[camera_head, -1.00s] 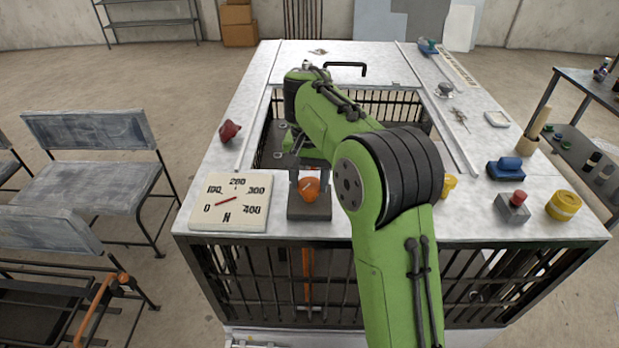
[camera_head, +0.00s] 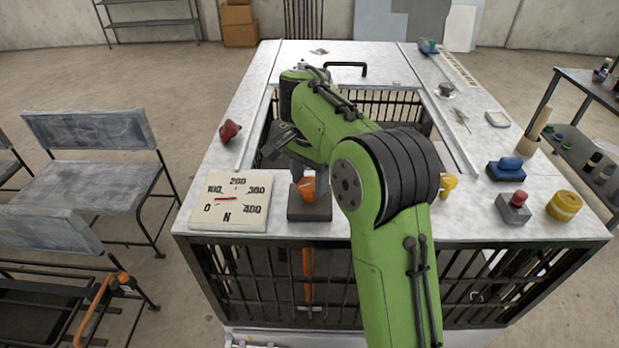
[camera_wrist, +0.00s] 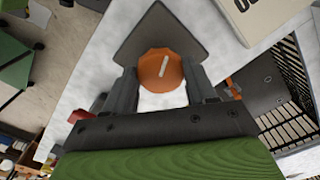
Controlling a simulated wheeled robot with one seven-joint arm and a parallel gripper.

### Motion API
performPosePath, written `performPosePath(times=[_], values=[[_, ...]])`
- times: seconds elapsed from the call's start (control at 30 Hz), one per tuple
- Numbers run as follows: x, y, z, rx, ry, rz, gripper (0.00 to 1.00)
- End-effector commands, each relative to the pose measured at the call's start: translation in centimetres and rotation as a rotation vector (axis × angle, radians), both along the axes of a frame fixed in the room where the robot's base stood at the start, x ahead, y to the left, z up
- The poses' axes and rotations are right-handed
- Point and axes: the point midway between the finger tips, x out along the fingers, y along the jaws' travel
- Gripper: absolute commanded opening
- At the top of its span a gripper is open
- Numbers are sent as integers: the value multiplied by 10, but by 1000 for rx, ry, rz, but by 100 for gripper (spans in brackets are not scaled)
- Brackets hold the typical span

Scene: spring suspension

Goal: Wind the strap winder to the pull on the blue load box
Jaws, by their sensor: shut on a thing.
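The strap winder's orange knob (camera_head: 308,189) with a pale line sits on a grey block (camera_head: 309,213) at the table's front edge. In the wrist view the knob (camera_wrist: 153,66) lies between the two fingers of my gripper (camera_wrist: 162,84), which is shut on it. The dial plate (camera_head: 228,219), marked 0 to 400 N, lies left of the winder. Its red needle (camera_head: 226,198) lies nearly level. An orange strap (camera_head: 308,262) hangs below the winder. I cannot make out the blue load box.
My arm covers the table's middle and part of the barred opening. A dark red object (camera_head: 229,131) lies at left. On the right stand a blue object (camera_head: 506,169), a grey box with a red button (camera_head: 514,207) and a yellow roll (camera_head: 563,205).

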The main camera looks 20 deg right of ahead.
Motion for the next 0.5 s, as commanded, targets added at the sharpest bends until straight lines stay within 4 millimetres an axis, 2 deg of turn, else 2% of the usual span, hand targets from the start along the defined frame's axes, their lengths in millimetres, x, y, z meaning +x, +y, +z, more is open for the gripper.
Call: performPosePath(times=[0.5], values=[[1, 0, 0, -1, -3, -64, 26]])
